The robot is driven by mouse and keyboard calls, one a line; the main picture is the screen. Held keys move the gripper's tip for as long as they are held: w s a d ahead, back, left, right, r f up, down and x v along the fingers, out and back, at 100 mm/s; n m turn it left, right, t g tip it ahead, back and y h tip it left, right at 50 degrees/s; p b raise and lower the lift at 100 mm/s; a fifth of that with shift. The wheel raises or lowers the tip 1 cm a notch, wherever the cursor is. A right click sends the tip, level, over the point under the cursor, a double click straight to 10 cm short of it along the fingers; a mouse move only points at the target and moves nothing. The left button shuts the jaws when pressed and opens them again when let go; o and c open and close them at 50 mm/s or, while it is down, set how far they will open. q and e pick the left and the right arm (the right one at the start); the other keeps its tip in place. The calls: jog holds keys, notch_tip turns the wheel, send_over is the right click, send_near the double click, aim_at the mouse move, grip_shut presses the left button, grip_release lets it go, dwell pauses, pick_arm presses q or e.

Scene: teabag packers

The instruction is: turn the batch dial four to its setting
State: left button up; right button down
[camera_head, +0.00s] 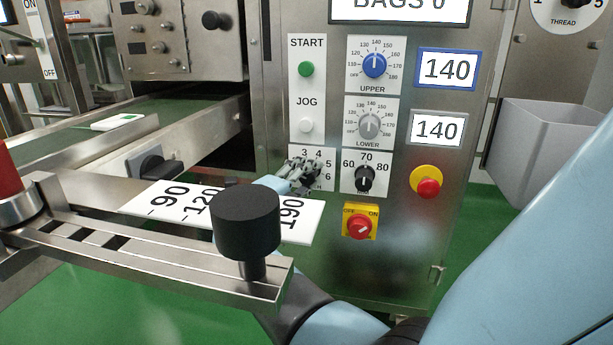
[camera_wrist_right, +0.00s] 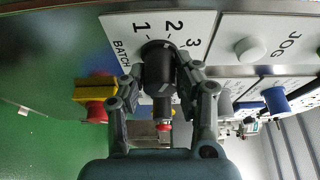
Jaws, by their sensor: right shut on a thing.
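The batch dial is a black knob (camera_wrist_right: 158,66) on a white plate (camera_wrist_right: 118,27) marked BATCH, with the numbers 1, 2 and 3 showing in the right wrist view. In the head view the plate (camera_head: 296,153) shows 3, 4, 5 and 6, and the knob is hidden behind my right gripper (camera_head: 299,176). In the right wrist view my right gripper (camera_wrist_right: 161,80) has a finger on each side of the knob and is shut on it. I cannot make out which number the dial points to. My left gripper is not in view.
Start (camera_head: 306,69) and jog (camera_head: 306,125) buttons sit above the dial. A black 60-70-80 knob (camera_head: 364,179), a red-yellow switch (camera_head: 360,224) and a red stop button (camera_head: 428,187) are close on the right. A metal rail (camera_head: 150,262) with a black knob (camera_head: 246,222) stands in front.

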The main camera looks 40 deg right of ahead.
jog(key=shift+f, duration=0.15)
jog(key=c, duration=1)
grip_release()
